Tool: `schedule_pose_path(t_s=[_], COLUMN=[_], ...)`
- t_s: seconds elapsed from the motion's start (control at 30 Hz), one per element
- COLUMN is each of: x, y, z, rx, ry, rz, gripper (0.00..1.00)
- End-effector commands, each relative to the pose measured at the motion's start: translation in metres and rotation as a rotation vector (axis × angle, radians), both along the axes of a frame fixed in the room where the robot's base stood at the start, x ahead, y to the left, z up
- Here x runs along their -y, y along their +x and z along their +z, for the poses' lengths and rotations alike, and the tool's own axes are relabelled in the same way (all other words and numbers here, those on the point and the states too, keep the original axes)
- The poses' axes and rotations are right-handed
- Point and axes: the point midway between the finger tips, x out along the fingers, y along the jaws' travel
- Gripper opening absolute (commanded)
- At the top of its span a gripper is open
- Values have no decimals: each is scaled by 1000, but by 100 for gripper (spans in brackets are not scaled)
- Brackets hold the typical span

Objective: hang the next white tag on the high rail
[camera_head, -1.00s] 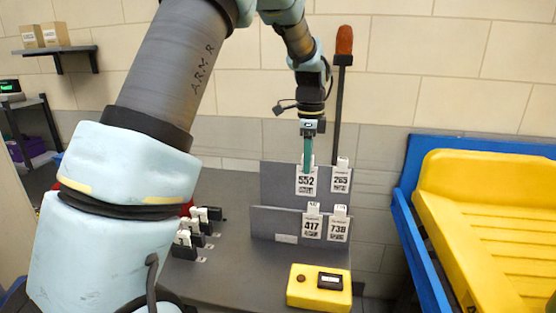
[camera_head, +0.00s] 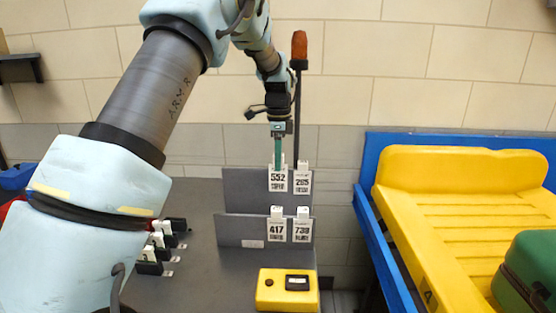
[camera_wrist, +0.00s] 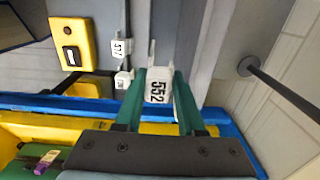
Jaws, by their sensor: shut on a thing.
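My gripper (camera_head: 278,155) has green fingers and is shut on the white tag 552 (camera_head: 277,181). In the wrist view the tag (camera_wrist: 158,88) sits between the two fingers. It is upright at the face of the high rail (camera_head: 240,188), the rear grey panel; whether its hook is seated on the top edge I cannot tell. White tag 265 (camera_head: 302,182) hangs on the same rail, just right of it. Tags 417 (camera_head: 276,231) and 738 (camera_head: 302,230) hang on the lower front rail (camera_head: 232,230). Several white tags (camera_head: 158,240) stand in dark holders at the left, partly behind my arm.
A yellow box (camera_head: 286,290) with a button and display stands in front of the rails. A dark post with an orange lamp (camera_head: 299,45) rises behind them. At right are a blue-framed conveyor (camera_head: 372,240), a yellow tray (camera_head: 425,160) and a green case (camera_head: 530,265).

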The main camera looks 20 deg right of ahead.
Motion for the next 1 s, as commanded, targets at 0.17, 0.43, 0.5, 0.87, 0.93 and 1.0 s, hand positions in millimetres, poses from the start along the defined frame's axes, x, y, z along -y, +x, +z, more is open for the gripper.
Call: schedule_pose_path(t_s=[0.17, 0.43, 0.5, 0.87, 0.93, 1.0], x=[5, 12, 15, 22, 21, 21], y=[12, 28, 32, 48, 48, 48], z=[2, 2, 2, -8, -13, -17], rx=[0, 0, 0, -1, 0, 0], ry=[0, 1, 1, 0, 1, 1], rz=[2, 1, 1, 1, 1, 1], gripper=[0, 0, 0, 0, 0, 0])
